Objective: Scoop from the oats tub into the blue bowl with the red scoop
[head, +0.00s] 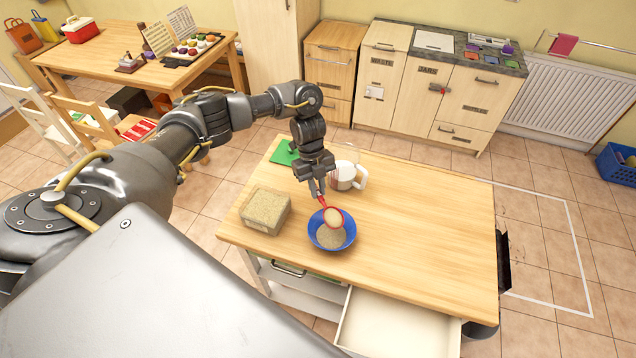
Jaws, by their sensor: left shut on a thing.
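The blue bowl (347,242) stands on the wooden work table (430,215) and has oats in it. My left gripper (319,193) is shut on the red scoop (324,205), just behind the bowl. The scoop's head is over the bowl's back part and holds pale oats. The oats tub (263,226), a square open container filled with oats, stands to the left of the bowl. My right gripper is not in view.
A white measuring jug (346,177) stands close behind the gripper, and a green item (285,152) lies at the table's back left. The right half of the table is clear. An open drawer (395,325) sticks out at the front.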

